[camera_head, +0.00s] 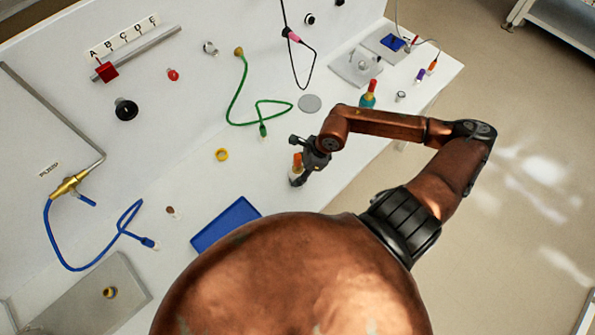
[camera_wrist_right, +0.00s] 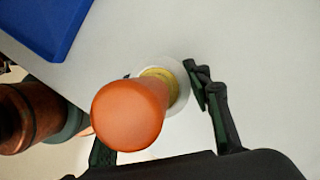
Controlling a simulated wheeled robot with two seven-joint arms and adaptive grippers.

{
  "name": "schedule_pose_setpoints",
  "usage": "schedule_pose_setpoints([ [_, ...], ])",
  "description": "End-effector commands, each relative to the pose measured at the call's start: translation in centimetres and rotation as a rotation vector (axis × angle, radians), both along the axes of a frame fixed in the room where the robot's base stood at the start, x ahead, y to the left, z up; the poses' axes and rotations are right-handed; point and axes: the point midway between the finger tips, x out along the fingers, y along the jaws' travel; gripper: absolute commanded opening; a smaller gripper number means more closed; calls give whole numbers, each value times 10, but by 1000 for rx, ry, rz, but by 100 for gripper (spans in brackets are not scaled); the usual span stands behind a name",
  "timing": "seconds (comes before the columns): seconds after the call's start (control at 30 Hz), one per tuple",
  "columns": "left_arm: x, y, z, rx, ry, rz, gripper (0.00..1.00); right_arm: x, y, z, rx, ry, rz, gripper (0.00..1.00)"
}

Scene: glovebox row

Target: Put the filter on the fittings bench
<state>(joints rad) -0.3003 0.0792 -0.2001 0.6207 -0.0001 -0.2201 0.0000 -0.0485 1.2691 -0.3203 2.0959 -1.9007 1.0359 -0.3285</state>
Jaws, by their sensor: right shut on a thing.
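My right gripper (camera_head: 299,171) is shut on an upright orange-topped piece (camera_head: 297,160) at the middle of the long white bench (camera_head: 262,170). In the right wrist view the piece (camera_wrist_right: 130,112) has a round orange top, a yellow band and a pale round base, between the two dark fingers. Whether its base touches the bench is unclear. No label shows which thing is the filter. My left gripper is out of view.
A blue tray (camera_head: 226,225) lies left of my right gripper. A yellow ring (camera_head: 222,154), a green hose (camera_head: 236,98) and a red-topped teal bottle (camera_head: 368,98) are around it. A grey plate (camera_head: 95,295) is at lower left. Bare bench lies between tray and gripper.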

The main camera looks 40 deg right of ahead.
Motion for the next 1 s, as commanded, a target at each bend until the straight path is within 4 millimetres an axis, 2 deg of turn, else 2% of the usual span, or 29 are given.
schedule_pose_setpoints([
  [0.17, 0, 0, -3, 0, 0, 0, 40, 0, 0, -2, 1, -1, 0, 14],
  [0.2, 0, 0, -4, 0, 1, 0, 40, 0, 0, -4, -1, 1, 0, 46],
  [0.43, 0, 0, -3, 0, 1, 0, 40, 0, 0, -2, -1, 1, 0, 61],
  [0.77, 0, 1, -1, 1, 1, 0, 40, 0, 0, -1, -1, 1, -1, 62],
  [0.87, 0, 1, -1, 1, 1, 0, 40, -1, -3, 5, -3, 0, 0, 62],
  [1.0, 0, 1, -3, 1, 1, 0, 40, -8, -10, 26, -6, 2, 1, 62],
])
